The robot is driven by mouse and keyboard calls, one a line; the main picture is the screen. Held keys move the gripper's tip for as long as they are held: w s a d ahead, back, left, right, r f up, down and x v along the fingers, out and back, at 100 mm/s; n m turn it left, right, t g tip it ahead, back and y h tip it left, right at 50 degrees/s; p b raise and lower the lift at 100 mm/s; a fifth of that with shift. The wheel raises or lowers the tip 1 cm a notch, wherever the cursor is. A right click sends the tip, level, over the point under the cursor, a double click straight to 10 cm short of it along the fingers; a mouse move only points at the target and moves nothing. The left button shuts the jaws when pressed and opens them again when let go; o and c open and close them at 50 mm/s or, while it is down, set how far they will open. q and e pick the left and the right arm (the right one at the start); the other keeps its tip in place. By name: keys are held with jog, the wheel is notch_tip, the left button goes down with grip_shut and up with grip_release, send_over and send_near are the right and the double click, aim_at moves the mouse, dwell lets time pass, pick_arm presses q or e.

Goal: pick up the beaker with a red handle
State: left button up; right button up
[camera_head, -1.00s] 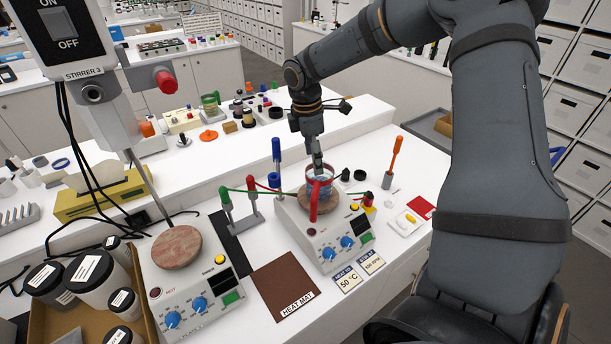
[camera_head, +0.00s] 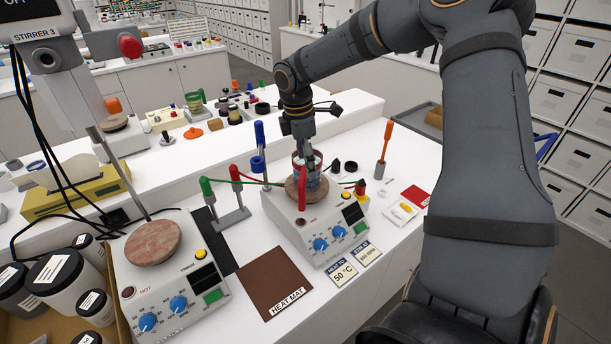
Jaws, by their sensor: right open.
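The beaker (camera_head: 298,180) is a small clear vessel with a red rim and an upright red handle (camera_head: 302,192) facing me. It stands on the round brown top (camera_head: 318,194) of the right hot plate (camera_head: 318,233). My right gripper (camera_head: 310,166) comes from above and points down at the beaker's mouth, its fingers overlapping the rim and upper wall. The jaws are open. I cannot tell whether the fingers touch the glass, and they hide part of the beaker. My left gripper is out of view.
A clamp stand with green and red arms (camera_head: 232,205) stands just left of the beaker. An orange-handled tool (camera_head: 386,143) stands upright at right. Another hot plate (camera_head: 172,290) with a stirrer is at left. The brown heat mat (camera_head: 262,280) is bare.

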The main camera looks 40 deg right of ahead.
jog(key=f, duration=0.3)
jog(key=shift+d+f+p, duration=0.25)
jog(key=shift+p, duration=0.05)
jog(key=shift+s, duration=0.1)
grip_shut()
jog(key=shift+a, duration=0.1)
